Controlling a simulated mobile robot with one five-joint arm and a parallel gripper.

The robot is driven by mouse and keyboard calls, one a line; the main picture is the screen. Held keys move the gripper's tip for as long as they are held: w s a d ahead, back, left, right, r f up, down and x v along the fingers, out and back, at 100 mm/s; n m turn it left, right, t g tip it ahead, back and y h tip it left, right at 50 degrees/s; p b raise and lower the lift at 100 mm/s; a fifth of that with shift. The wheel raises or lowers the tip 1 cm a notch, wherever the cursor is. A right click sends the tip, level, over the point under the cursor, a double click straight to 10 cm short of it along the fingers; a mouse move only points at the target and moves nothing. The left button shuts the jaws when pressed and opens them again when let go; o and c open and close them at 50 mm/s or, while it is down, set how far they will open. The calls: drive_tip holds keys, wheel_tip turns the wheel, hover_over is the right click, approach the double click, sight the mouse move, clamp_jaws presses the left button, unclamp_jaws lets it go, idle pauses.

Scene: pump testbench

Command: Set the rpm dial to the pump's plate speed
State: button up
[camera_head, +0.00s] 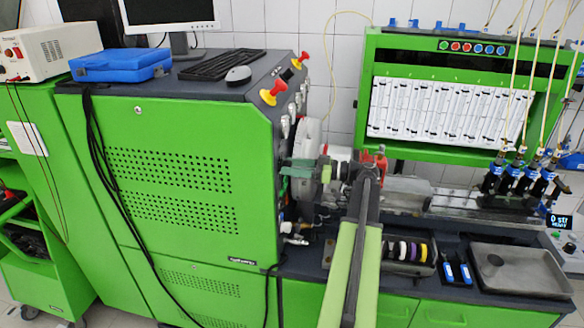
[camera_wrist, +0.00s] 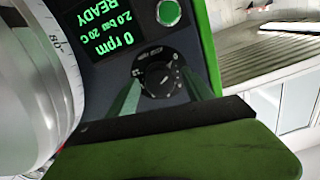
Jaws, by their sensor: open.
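The rpm dial (camera_wrist: 160,79) is a round black knob on a dark panel in the wrist view. The panel's display (camera_wrist: 104,35) appears upside down and reads 0 rpm, 2.0 bar, 20 C, READY. A green round button (camera_wrist: 168,12) sits above the dial in the picture. My gripper (camera_wrist: 161,74) is open, with a green finger on each side of the dial. I cannot tell whether the fingers touch it. In the head view my gripper (camera_head: 285,171) is beside the green cabinet, and the dial is hidden there. I cannot make out a pump plate in either view.
A large silver wheel with a degree scale (camera_wrist: 38,75) stands close left of the panel in the wrist view. The green cabinet (camera_head: 170,220) is left of my arm. A tray of coloured rings (camera_head: 408,268) and a grey metal tray (camera_head: 520,272) lie right.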

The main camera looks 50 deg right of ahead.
clamp_jaws()
idle(0.3)
drive_tip(key=shift+m, duration=0.3)
drive_tip(key=m, duration=2.3)
drive_tip(key=shift+f+m+t+b, duration=0.1)
drive_tip(key=shift+m+t+b, duration=0.2)
idle(0.3)
